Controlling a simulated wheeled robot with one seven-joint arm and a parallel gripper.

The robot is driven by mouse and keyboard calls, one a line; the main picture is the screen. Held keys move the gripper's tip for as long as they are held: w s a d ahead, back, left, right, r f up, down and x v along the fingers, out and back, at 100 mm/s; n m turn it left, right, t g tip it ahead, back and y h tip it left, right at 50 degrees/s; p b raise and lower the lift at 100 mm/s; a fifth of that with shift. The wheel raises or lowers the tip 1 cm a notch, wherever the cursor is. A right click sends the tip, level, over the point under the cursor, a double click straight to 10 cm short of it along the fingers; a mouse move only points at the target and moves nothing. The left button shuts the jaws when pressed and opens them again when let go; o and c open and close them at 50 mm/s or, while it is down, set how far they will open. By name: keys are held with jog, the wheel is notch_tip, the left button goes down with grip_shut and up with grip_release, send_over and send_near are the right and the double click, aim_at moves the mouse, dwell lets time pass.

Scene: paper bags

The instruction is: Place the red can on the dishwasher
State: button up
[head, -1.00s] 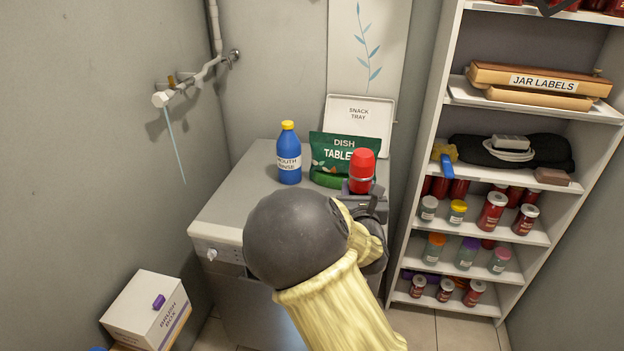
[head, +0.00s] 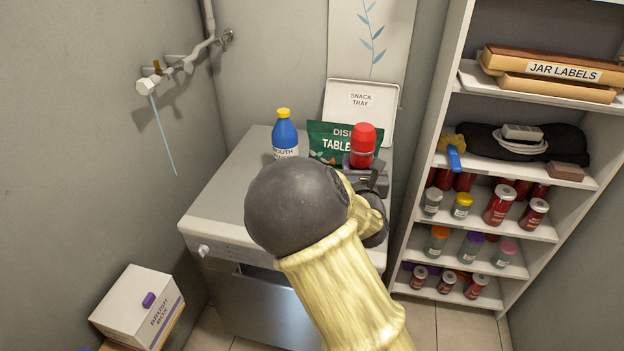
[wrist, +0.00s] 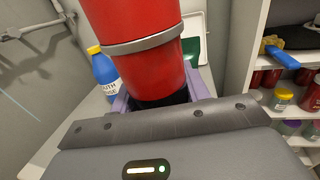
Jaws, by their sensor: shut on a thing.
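The red can (head: 362,146) has a pale band around its middle. My gripper (head: 360,168) is shut on its lower part and holds it upright over the right side of the dishwasher (head: 222,205). In the wrist view the red can (wrist: 137,50) fills the upper middle, with my gripper (wrist: 152,103) around its dark base. The dishwasher is a grey-white machine with a flat top. My arm hides its front right part, and I cannot tell whether the can's base touches the top.
A blue bottle (head: 285,135), a green dish tablets bag (head: 325,140) and a white snack tray (head: 360,100) stand at the back of the top. The front left of the top is clear. A shelf unit (head: 425,180) stands right; a brush box (head: 125,305) is lower left.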

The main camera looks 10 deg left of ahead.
notch_tip(320, 180, down, 6)
jog(key=shift+w, duration=0.15)
jog(key=shift+d+f, duration=0.1)
jog(key=shift+f, duration=1.8)
jog(key=shift+f+b, duration=0.1)
jog(key=shift+b, duration=0.2)
jog(key=o, duration=1.2)
